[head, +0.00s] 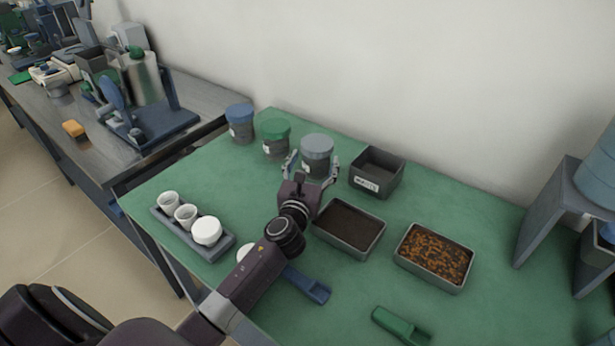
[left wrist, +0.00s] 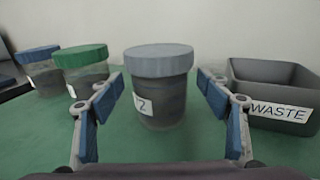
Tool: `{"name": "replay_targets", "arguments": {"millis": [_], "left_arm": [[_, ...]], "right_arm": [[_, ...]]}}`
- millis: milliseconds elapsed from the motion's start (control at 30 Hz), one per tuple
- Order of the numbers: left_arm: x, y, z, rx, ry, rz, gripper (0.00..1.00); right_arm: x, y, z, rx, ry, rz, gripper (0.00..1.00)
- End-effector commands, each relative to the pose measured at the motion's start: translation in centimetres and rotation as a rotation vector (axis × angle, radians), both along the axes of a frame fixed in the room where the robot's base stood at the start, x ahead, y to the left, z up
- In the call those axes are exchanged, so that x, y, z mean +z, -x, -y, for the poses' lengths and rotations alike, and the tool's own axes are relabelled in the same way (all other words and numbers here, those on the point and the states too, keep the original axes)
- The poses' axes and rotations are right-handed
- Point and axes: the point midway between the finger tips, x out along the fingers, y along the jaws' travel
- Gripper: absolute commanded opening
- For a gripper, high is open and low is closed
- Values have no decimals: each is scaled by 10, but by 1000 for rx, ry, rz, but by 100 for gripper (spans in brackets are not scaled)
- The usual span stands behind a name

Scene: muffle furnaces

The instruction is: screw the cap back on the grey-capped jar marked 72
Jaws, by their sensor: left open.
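The grey-capped jar (head: 317,146) stands upright near the back of the green-topped table. Its grey cap (left wrist: 159,60) sits level on its mouth; I cannot tell how tightly. The jar (left wrist: 161,100) holds dark contents. Its white label is partly hidden at the left, with a "2" readable in the left wrist view. My left gripper (head: 313,168) is open, with one finger on each side of the jar. Small gaps show between the fingers and the jar in the left wrist view. My right gripper is not in view.
A green-capped jar (head: 276,138) and a blue-capped jar (head: 240,123) stand to the left. The waste bin (head: 377,172) is close on the right. Trays of dark soil (head: 348,228) and brown bits (head: 435,257) lie nearer. A crucible rack (head: 190,233) is at left.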

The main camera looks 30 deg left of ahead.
Motion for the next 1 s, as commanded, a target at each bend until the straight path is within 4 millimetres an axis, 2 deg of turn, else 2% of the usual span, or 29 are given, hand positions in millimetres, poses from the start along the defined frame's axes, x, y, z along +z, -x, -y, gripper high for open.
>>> {"name": "replay_targets", "arguments": {"millis": [300, 500, 700, 1000], "left_arm": [[0, 62, 16, -2, -1, -1, 70], [0, 89, 23, -1, 0, -1, 70], [1, 99, 25, 0, 1, 1, 70], [2, 99, 26, 0, 1, 1, 70]], "right_arm": [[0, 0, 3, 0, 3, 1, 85], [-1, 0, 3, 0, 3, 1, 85], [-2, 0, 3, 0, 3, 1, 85], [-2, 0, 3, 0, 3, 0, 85]]}}
